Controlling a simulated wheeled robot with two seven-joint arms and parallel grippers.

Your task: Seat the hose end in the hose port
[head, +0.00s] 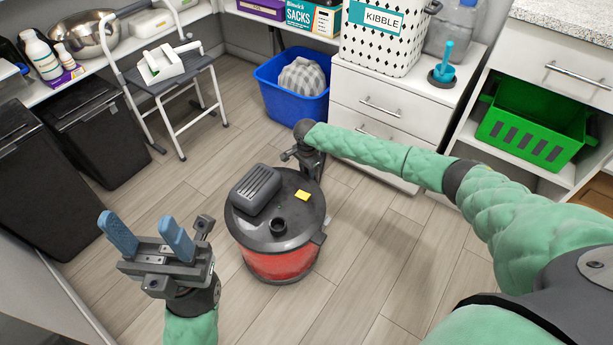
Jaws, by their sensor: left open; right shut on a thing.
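A vacuum with a red canister (279,264) and a dark lid stands upright on the floor. Its hose port (278,224) is a short round black collar, open and empty, on the near side of the lid. My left gripper (150,238) is left of the vacuum, its blue fingers apart with nothing between them. My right gripper (306,158) is just behind the vacuum's far rim, pointing down. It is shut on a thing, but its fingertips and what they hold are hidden. I cannot make out the hose or its end.
A blue bin (290,87) and white drawers (378,105) stand behind the vacuum. A folding step stool (175,80) and black bins (92,130) are at left. A green crate (535,122) sits on the right shelf. The floor around the vacuum is clear.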

